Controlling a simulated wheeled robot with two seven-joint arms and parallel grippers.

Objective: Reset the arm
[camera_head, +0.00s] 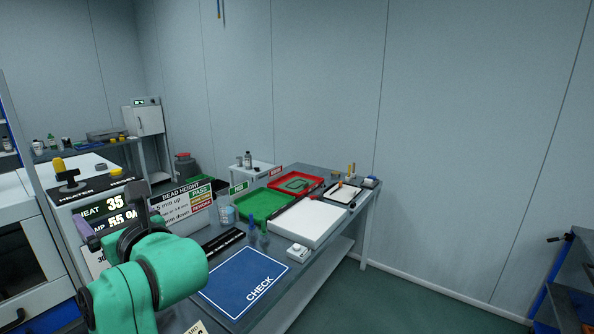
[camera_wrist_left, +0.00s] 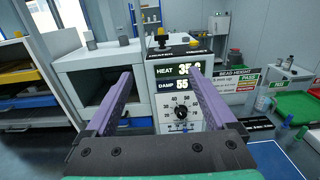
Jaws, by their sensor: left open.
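My left arm (camera_head: 150,280) is green and comes in at the lower left of the head view. Its left gripper (camera_wrist_left: 162,85) is open and empty in the left wrist view, with two purple fingers apart and pointing at the heater panel. The heater panel (camera_wrist_left: 163,112) shows HEAT 35 and DAMP 55 on its displays and has a round black knob (camera_wrist_left: 181,113). Free space shows between the fingers and the panel, though the exact distance is unclear. In the head view the arm and gripper hide part of the panel. My right gripper is in neither view.
A workbench (camera_head: 330,240) stands to the right with a blue CHECK mat (camera_head: 240,285), a green tray (camera_head: 240,207), a red tray (camera_head: 318,180) and a white board (camera_head: 318,232). A BEAD HEIGHT sign (camera_head: 182,205) stands beside the panel.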

